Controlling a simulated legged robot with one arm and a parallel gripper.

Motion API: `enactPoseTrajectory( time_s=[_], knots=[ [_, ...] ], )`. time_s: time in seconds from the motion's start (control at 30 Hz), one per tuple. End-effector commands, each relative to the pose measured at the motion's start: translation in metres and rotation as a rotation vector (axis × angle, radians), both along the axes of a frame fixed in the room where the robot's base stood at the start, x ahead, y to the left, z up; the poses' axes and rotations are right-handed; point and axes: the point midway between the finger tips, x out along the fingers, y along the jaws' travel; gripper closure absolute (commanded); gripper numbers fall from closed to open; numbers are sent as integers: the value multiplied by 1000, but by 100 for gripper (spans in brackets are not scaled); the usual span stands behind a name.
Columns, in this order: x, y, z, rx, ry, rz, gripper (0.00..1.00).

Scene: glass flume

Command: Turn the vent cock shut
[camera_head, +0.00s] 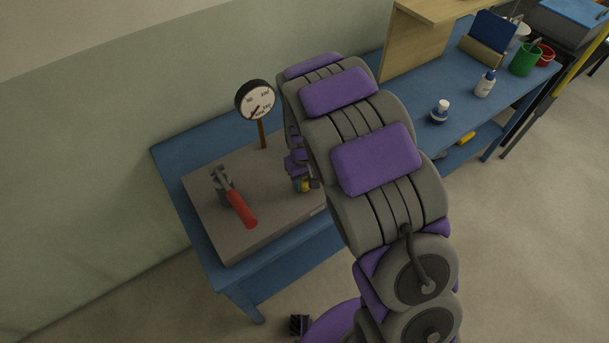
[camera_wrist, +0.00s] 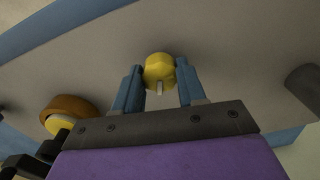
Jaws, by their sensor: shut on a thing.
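A small yellow knob (camera_wrist: 160,68), which I take to be the vent cock, sits between the two blue fingers of my gripper (camera_wrist: 160,84) in the wrist view. The fingers are shut on its sides, and a short pale pointer or slot shows on the knob's near side. In the head view my gripper (camera_head: 301,182) is low over the right part of a grey block (camera_head: 275,215), mostly hidden by my arm.
A red-handled lever (camera_head: 238,205) stands on the block's left part. A round dial gauge (camera_head: 256,99) rises on a brass stem behind. A brown-orange ring (camera_wrist: 68,112) is left of my gripper. Bottles and cups stand on the blue bench (camera_head: 445,80) at right.

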Motion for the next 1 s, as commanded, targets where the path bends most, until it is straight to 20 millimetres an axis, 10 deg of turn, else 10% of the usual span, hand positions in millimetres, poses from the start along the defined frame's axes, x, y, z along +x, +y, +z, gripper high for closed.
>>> enactPoseTrajectory(
  time_s=[1.0],
  knots=[
    [2,0,3,2,-6,-952,90]
  ],
)
